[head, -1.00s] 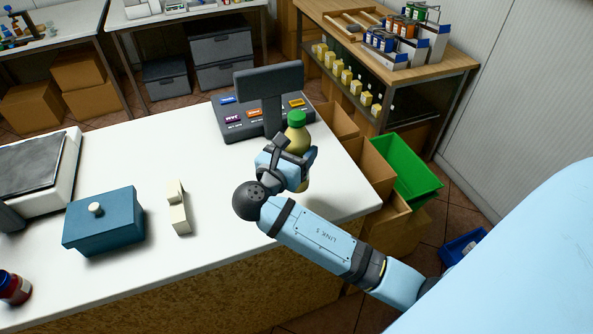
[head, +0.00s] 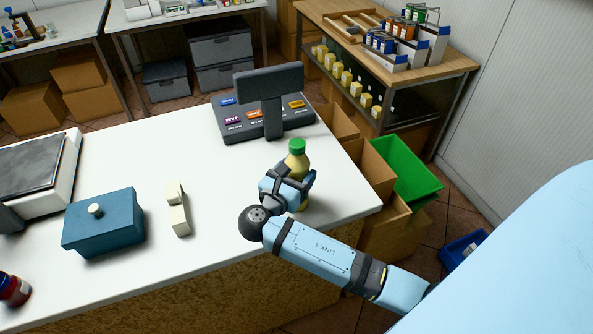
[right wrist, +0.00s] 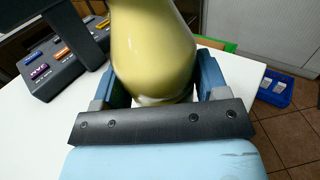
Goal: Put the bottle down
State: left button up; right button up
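The bottle (head: 297,161) is pale yellow with a green cap and is upright over the right part of the white counter, in front of the card terminal. My right gripper (head: 296,190) is around its lower body. In the right wrist view the yellow bottle (right wrist: 153,45) fills the space between the two blue fingers (right wrist: 163,85), which appear to press on its sides. The bottle's base is mostly hidden by the gripper, so I cannot tell whether it touches the counter (head: 230,230). My left gripper is not in view.
A dark register with a screen (head: 268,85) stands just behind the bottle. A blue lidded box (head: 103,222) and a cream block (head: 178,212) are to the left. The counter's right edge is close by, with cardboard boxes (head: 377,170) and a green crate (head: 408,170) beyond it.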

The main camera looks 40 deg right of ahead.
jog(key=o, duration=0.3)
jog(key=shift+o, duration=0.3)
jog(key=shift+r, duration=0.15)
jog(key=v, duration=1.2)
jog(key=shift+b, duration=0.45)
jog(key=shift+s, duration=0.1)
